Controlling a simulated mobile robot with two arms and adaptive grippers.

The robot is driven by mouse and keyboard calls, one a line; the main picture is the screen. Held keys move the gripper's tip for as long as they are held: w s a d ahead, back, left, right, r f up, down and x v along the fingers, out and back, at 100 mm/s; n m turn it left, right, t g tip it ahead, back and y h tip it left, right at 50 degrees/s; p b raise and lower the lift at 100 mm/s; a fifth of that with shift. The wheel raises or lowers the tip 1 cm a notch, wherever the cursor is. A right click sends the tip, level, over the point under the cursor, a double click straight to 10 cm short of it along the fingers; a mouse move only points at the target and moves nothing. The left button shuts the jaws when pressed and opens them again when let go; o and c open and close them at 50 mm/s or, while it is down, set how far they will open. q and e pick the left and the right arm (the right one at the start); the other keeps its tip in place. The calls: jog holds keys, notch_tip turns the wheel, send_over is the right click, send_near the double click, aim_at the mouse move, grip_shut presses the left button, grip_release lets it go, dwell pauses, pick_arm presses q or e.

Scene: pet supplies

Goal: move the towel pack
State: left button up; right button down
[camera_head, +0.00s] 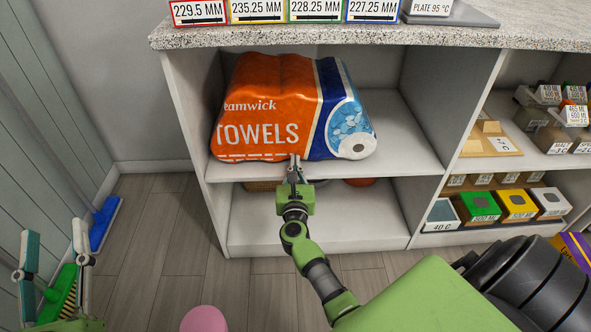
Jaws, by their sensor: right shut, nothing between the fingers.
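The towel pack (265,105) is a large orange and blue plastic-wrapped pack marked "TOWELS". It lies on the upper shelf (405,150) of the white cabinet, under the stone counter. My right gripper (295,161) is shut and empty at the lower front edge of the pack, near the shelf's front edge. I cannot tell whether its tips touch the wrap. My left gripper (55,236) is open and empty at the lower left, away from the cabinet, its two fingers wide apart.
Boxes with number labels (317,10) stand on the counter (380,36). The right-hand shelves hold several small labelled boxes (517,204). A blue brush (103,224) and a green brush (60,296) are by the left wall. A pink object (204,319) is at the bottom.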

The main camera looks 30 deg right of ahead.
aim_at(295, 153)
jog(key=b+x, duration=0.1)
jog(key=x, duration=0.4)
pick_arm(q)
jog(key=s+r+t+h, duration=0.1)
jog(key=s+r+t, duration=0.3)
jog(key=r, duration=0.3)
jog(key=shift+s+a+r+h, duration=0.15)
jog(key=shift+s+r+h, duration=0.1)
jog(key=shift+s+h, duration=0.05)
